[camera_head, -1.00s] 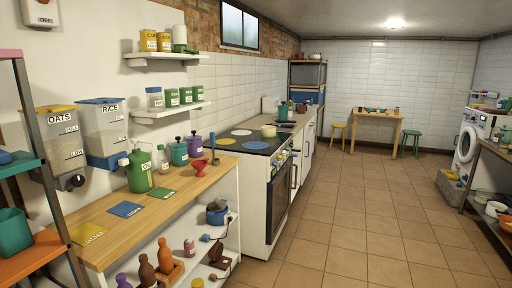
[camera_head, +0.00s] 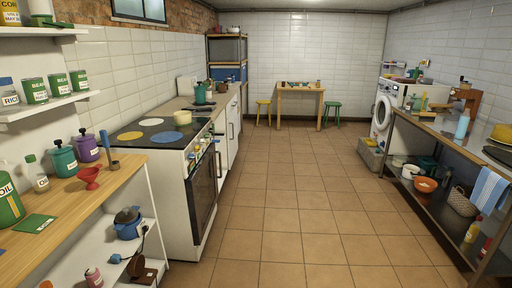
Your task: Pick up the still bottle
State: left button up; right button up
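No bottle with a readable "still" label shows, so I cannot tell which one is the still bottle. A light blue bottle (camera_head: 462,124) stands upright on the right-hand bench. A clear bottle with a green cap (camera_head: 37,174) stands on the wooden counter at left, beside a green oil bottle (camera_head: 8,207) cut by the picture edge. Small bottles also stand on the far table, too small to read. Neither of my grippers is in view.
The tiled floor (camera_head: 300,200) is clear down the middle. The stove (camera_head: 180,180) and wooden counter (camera_head: 75,215) line the left. The metal bench (camera_head: 440,138) lines the right, with bowls and a basket below. A small table (camera_head: 300,89) with stools stands at the back.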

aim_at(465, 119)
jog(key=i, duration=2.45)
jog(key=i+u, duration=0.15)
jog(key=i, duration=0.4)
jog(key=i+l+u, duration=0.15)
jog(key=i, duration=0.4)
jog(key=i+u, duration=0.7)
jog(key=u, duration=0.15)
jog(key=i+l+u, duration=0.2)
jog(key=i+u, duration=0.25)
jog(key=i+l+u, duration=0.2)
jog(key=u, duration=0.2)
jog(key=z, duration=4.6)
